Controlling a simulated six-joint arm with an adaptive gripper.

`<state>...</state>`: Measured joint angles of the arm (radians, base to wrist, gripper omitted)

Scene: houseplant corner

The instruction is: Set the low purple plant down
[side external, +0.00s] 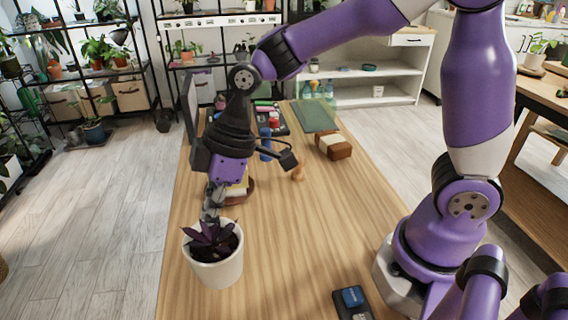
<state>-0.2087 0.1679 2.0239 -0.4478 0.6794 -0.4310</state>
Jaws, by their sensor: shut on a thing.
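The low purple plant (212,240) has dark purple leaves and stands upright in a white pot (217,270), near the left edge of the wooden table (290,255). My gripper (212,212) points down from above, with its fingers at the back rim of the pot among the leaves. It is shut on the potted plant. The fingertips are partly hidden by the leaves. I cannot tell whether the pot's base touches the table or hangs just above it.
Behind my gripper is a brown round dish (238,196) with something pale in it. A small wooden object (298,173), a brown block (334,147) and a green mat (315,117) lie farther back. A dark tray with a blue item (352,298) is at front. The table's middle is clear.

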